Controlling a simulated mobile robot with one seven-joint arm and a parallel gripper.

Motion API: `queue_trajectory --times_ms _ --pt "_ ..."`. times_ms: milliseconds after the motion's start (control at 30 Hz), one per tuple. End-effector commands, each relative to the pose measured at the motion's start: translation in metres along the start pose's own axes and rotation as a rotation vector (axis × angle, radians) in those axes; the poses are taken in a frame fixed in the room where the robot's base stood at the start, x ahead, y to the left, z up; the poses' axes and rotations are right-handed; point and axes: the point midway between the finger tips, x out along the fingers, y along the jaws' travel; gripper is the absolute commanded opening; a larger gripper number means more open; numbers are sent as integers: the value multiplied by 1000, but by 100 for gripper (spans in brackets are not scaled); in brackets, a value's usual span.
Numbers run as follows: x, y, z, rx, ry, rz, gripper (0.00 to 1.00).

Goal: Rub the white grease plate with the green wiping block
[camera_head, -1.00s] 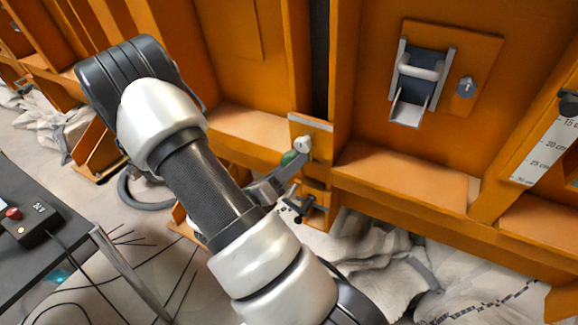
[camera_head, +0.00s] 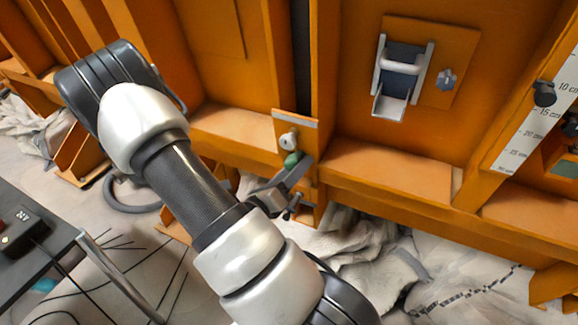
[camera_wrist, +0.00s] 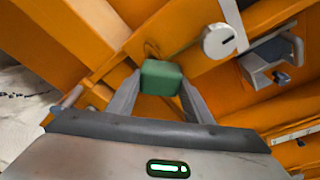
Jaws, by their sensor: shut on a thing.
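The green wiping block (camera_wrist: 160,77) is between the two fingers of my gripper (camera_wrist: 158,90) in the wrist view. My gripper is shut on it. In the head view the green block (camera_head: 293,159) shows at the end of my gripper (camera_head: 287,170), just below a white round piece (camera_head: 288,140) on an orange bracket. In the wrist view this round piece (camera_wrist: 218,41) has a dark slot and lies up and right of the block, apart from it. A pale flat strip (camera_wrist: 234,16) runs behind it. I cannot tell for sure which of these is the white grease plate.
Orange ribbed walls surround the bracket. A grey latch (camera_head: 402,75) and a knob (camera_head: 446,79) sit on the wall to the right, with a white scale (camera_head: 530,125) beyond. A dark table with a control box (camera_head: 22,228) stands at left. Crumpled cloth lies below.

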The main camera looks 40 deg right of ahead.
Motion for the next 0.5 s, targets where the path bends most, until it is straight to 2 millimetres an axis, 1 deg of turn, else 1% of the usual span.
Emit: queue_trajectory --times_ms 200,433,467,500 --pt "5 -15 -14 -4 1 -2 28" --pt "8 -25 -24 -4 7 -8 29" --pt "8 -26 -24 -5 8 -9 26" --pt "7 -27 -24 -6 9 -10 26"
